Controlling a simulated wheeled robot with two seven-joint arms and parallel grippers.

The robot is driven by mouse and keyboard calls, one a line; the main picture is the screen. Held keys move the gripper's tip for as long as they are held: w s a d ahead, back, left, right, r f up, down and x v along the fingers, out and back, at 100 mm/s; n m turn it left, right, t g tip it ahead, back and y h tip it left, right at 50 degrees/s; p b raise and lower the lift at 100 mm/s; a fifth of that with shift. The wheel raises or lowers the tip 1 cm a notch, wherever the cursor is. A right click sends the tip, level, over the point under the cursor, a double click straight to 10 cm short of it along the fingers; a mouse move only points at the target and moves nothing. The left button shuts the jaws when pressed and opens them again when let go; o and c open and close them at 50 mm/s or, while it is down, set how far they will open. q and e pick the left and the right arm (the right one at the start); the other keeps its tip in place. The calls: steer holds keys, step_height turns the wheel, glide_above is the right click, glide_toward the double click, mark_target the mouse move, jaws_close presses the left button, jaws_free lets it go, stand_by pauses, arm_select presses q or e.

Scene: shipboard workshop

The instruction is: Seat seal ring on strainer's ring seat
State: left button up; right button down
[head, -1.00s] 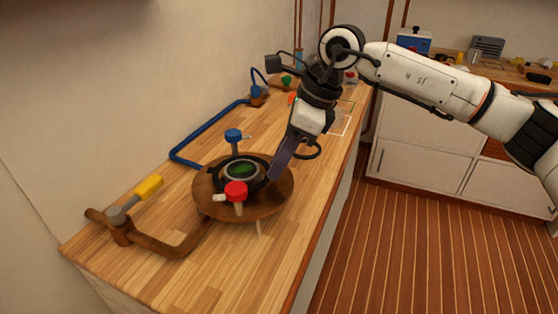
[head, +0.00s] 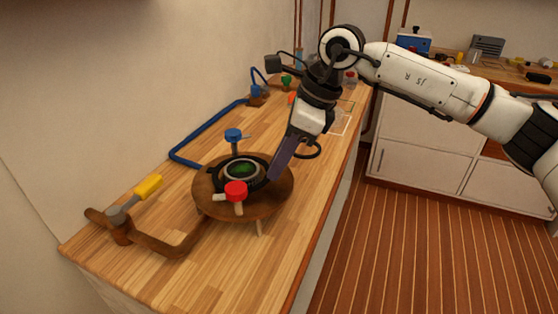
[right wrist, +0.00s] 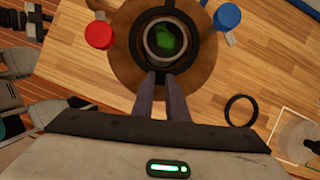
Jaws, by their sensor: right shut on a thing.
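The strainer (head: 208,195) is a round brown body on short legs on the counter, with a grey upright collar and green inside. It also shows in the right wrist view (right wrist: 125,72). A black seal ring (right wrist: 136,42) lies around the collar, looking roughly level and centred. Whether it touches the seat below is hidden. My right gripper (right wrist: 165,78) is shut on the ring's near edge; in the head view its fingers (head: 273,176) slant down to the collar's right side. My left gripper is not in view.
A red knob (head: 236,190) and a blue knob (head: 233,135) flank the collar. Another black ring (right wrist: 241,110) lies on the counter. A yellow-handled valve (head: 148,187) on brown pipe stands left, a blue pipe (head: 205,130) behind. The front counter is clear.

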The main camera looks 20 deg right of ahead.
steer(key=shift+f+b, duration=0.5)
steer(key=shift+f, duration=0.3)
stand_by(0.4)
stand_by(1.3)
steer(key=c, duration=1.7)
jaws_free()
steer(key=shift+o, duration=0.2)
steer(key=shift+d+r, duration=0.15)
steer(key=shift+r, duration=0.25)
steer(key=v, duration=0.9)
steer(key=shift+r+p, duration=0.25)
steer(key=shift+p, duration=0.2)
steer(key=shift+s, duration=0.15)
